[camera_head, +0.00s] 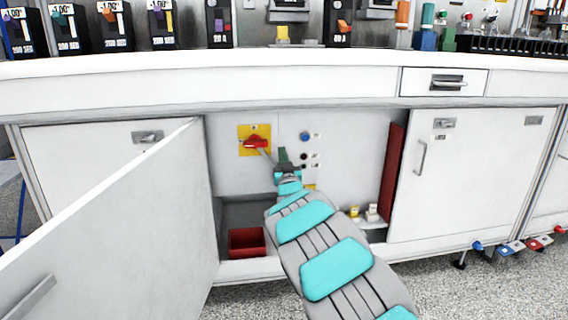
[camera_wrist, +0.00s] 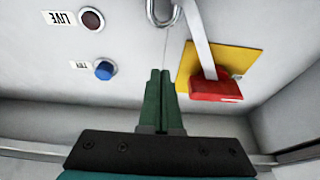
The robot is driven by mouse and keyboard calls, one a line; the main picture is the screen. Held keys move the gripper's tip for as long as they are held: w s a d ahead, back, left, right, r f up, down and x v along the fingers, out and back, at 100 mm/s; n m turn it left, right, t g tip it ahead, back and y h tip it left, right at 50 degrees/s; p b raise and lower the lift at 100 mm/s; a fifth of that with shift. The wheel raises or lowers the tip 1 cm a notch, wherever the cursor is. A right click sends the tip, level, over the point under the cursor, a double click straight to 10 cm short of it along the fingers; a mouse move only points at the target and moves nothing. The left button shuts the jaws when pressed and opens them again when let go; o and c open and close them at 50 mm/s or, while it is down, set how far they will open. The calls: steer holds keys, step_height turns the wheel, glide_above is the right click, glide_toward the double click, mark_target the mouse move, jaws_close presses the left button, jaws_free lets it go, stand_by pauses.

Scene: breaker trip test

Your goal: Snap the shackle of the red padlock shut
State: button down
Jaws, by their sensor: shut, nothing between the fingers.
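My gripper (camera_head: 285,157) is inside the open cabinet, in front of its back panel. In the wrist view its green fingers (camera_wrist: 157,75) are together and empty. A red block (camera_wrist: 214,88) sits on a yellow plate (camera_wrist: 240,62) to the right of the fingers, apart from them. A grey bar (camera_wrist: 198,35) runs from it to the top edge. A curved metal loop (camera_wrist: 163,14), like a shackle, shows at the top edge. The rest of it is cut off, and I cannot make out a padlock body. In the head view the red block (camera_head: 256,142) is left of my gripper.
A blue button (camera_wrist: 105,69) and a dark red lamp (camera_wrist: 91,19) are left of the fingers. The open door (camera_head: 120,225) stands at the left, and a red bin (camera_head: 247,242) sits on the cabinet floor. A white counter (camera_head: 270,85) runs above.

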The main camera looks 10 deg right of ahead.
steer(key=shift+x, duration=0.8)
steer(key=shift+s+f+b, duration=0.1)
steer(key=shift+f+b, duration=0.25)
steer(key=shift+f, duration=1.7)
